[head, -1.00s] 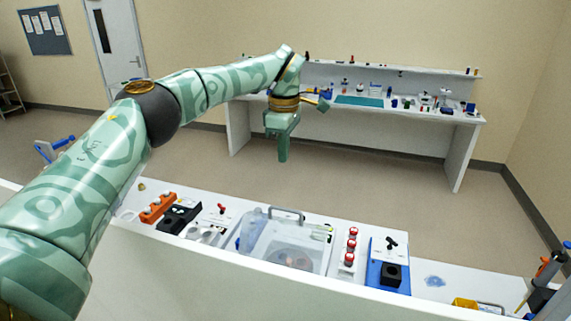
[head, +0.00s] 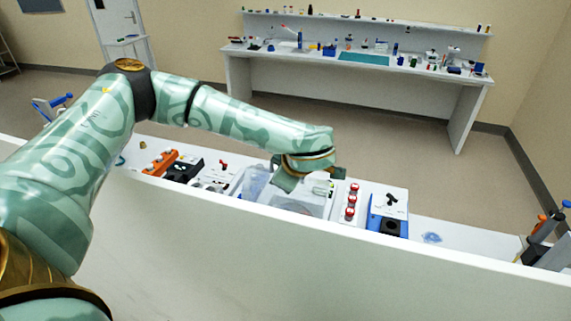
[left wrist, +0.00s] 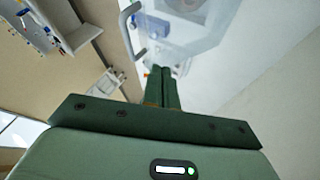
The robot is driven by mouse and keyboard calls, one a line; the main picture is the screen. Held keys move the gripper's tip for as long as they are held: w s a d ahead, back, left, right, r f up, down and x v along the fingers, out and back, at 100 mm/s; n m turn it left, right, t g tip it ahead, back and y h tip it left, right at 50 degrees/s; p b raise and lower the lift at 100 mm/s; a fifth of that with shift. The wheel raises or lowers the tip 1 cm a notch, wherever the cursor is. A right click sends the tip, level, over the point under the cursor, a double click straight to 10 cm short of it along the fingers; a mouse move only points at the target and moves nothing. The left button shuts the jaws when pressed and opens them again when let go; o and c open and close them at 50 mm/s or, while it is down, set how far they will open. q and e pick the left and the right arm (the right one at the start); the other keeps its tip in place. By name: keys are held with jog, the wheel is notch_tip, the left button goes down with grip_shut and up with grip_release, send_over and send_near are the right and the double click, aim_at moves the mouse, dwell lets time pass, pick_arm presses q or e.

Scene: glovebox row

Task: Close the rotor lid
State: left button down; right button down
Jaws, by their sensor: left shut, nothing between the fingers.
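The clear lid (head: 310,197) with a grey bar handle belongs to the centrifuge-like unit on the front bench; a round rotor shape showed beneath it earlier. How far the lid stands open I cannot tell. My left gripper (head: 284,184) is over the lid's far part and hides the handle in the head view. In the left wrist view the closed fingers (left wrist: 162,72) are empty and overlap the edge of the clear lid (left wrist: 205,35). The handle (left wrist: 130,30) shows left of the fingertips. Contact cannot be told. My right gripper is out of view.
Left of the unit are an orange rack (head: 160,163) and a black block (head: 183,170). Right of it are red-capped vials (head: 351,202) and a blue-based device (head: 388,215). Pipettes (head: 545,240) stand at far right. A second bench (head: 350,70) is behind.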

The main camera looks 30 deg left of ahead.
pick_arm(q)
jog(key=w+a+f, duration=0.1)
jog(key=w+a+f+p, duration=0.1)
jog(key=w, duration=0.1)
jog(key=w+a+f, duration=0.1)
jog(key=shift+w+a+f, duration=0.15)
jog(key=shift+w+f, duration=0.15)
jog(key=shift+f, duration=0.05)
jog(key=shift+w+a, duration=0.1)
jog(key=shift+w, duration=0.5)
